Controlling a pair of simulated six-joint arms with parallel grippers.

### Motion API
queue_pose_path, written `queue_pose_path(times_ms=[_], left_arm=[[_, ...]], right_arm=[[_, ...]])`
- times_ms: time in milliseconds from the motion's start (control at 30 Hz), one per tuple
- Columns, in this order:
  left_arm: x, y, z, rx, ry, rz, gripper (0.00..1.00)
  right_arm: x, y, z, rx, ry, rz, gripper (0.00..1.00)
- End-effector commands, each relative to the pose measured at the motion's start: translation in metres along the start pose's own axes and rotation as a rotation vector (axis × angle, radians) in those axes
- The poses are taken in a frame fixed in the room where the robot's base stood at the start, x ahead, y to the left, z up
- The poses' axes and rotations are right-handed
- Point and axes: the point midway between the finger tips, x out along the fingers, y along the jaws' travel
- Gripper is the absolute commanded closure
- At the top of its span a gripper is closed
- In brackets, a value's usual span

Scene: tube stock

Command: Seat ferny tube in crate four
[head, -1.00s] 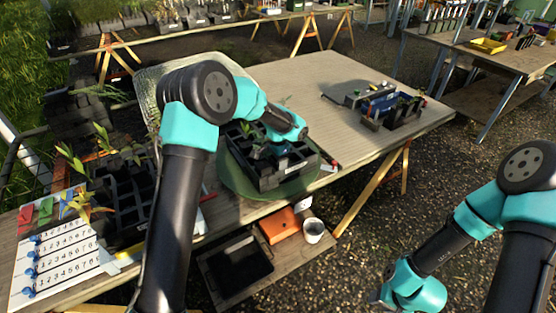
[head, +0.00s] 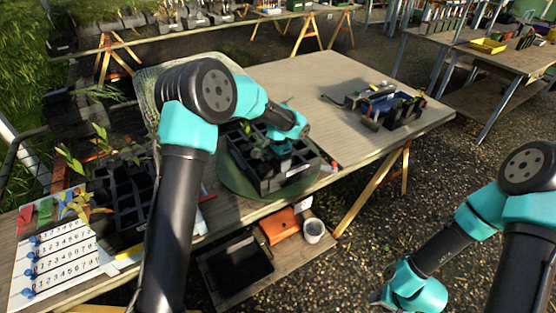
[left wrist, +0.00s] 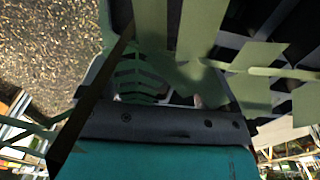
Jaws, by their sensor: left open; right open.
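A dark crate (head: 278,183) with several cells stands on a round green mat (head: 232,181) in the middle of the head view. My left gripper (head: 268,152) is open, low over this crate among green leaves. In the left wrist view, broad pale-green leaflets (left wrist: 200,30) cross close in front of the open jaws, and a finer fern frond (left wrist: 135,78) shows between them. The tube itself is hidden by leaves and gripper. I cannot tell which crate is number four. My right gripper (head: 379,297) is open and empty, low at the right, off the table.
Another dark crate (head: 128,215) with plants stands at the left, beside a numbered board (head: 55,250). A blue box and dark holder (head: 400,112) sit at the back right. The table right of the mat is mostly clear. An orange box (head: 278,226) and white pot (head: 314,230) are below.

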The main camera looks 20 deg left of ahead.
Motion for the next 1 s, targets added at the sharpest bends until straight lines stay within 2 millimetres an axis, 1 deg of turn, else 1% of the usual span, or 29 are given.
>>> queue_pose_path(times_ms=[33,100,400,700,833,1000], left_arm=[[-0.012,-0.001,-0.001,0.000,0.006,-0.006,0.18],[-0.027,-0.002,-0.001,-0.001,0.009,-0.009,0.18],[-0.088,-0.003,-0.001,-0.002,0.018,-0.017,0.18],[-0.143,-0.003,0.000,-0.003,0.024,-0.022,0.18],[-0.158,-0.003,0.001,-0.004,0.025,-0.022,0.18],[-0.165,-0.003,0.001,-0.004,0.023,-0.022,0.18]], right_arm=[[0.000,0.000,0.000,0.000,0.000,0.000,0.52],[0.000,0.000,0.000,0.000,0.000,0.000,0.52],[0.000,0.000,0.000,0.000,0.000,0.000,0.52],[0.000,0.000,0.000,0.000,0.000,0.000,0.52],[0.000,0.000,0.000,0.000,0.000,0.000,0.52],[0.000,0.000,0.000,0.000,0.000,0.000,0.52]])
